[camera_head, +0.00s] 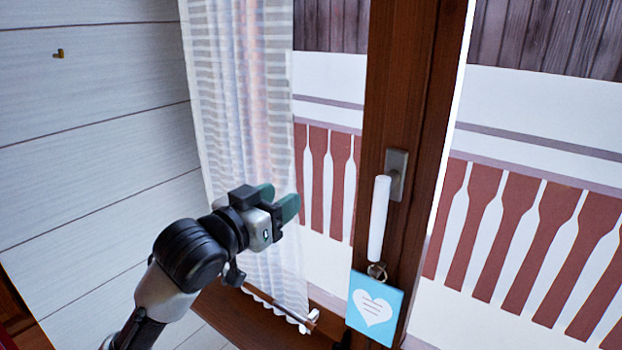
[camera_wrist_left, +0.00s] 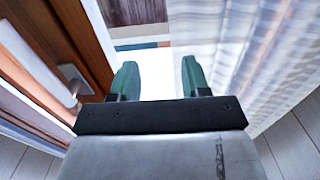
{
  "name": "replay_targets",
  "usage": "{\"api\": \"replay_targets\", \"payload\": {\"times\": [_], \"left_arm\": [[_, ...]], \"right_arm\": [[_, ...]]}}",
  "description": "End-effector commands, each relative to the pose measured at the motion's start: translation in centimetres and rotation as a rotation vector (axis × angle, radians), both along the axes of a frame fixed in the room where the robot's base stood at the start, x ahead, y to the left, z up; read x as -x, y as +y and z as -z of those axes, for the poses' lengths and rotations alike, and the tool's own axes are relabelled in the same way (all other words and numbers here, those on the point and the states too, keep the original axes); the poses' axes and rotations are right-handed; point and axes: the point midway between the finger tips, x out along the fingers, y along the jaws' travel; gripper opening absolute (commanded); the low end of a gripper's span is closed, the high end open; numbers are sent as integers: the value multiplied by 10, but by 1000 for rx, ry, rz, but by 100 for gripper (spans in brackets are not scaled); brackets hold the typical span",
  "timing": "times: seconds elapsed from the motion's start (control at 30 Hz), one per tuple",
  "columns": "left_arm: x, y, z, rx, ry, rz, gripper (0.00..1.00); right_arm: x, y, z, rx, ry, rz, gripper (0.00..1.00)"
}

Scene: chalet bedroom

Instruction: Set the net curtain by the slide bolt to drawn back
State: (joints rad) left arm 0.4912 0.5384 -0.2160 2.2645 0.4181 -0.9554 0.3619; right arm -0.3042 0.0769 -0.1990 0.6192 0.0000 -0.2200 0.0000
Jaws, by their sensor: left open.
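The net curtain (camera_head: 238,95) is white, sheer and striped, and hangs in folds at the left side of the window. In the left wrist view the curtain (camera_wrist_left: 232,45) fills the right side, beside the right-hand finger. My left gripper (camera_head: 280,198) is open in front of the curtain, its green fingertips near the curtain's right edge. I cannot tell whether a finger touches the curtain. I cannot make out a slide bolt for sure. My right gripper is out of view.
A brown wooden frame (camera_head: 400,90) with a white handle (camera_head: 379,215) stands right of the curtain. A blue heart tag (camera_head: 374,308) hangs below the handle. A rod (camera_head: 270,303) runs along the curtain's bottom. A small brass hook (camera_head: 59,54) is on the white plank wall.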

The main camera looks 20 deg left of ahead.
Motion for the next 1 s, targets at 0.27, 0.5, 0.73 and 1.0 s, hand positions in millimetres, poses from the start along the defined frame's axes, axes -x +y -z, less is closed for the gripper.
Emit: {"api": "replay_targets", "payload": {"times": [0.27, 0.5, 0.73, 1.0], "left_arm": [[-51, -19, -3, 2, 2, 0, 47], [-74, -27, -1, 0, 0, 0, 47], [-77, -28, 0, -1, 0, -1, 47], [-77, -28, 0, 0, 0, -1, 21]], "right_arm": [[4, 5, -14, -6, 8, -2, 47], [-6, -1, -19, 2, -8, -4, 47], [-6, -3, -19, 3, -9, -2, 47], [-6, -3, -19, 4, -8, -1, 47]]}}
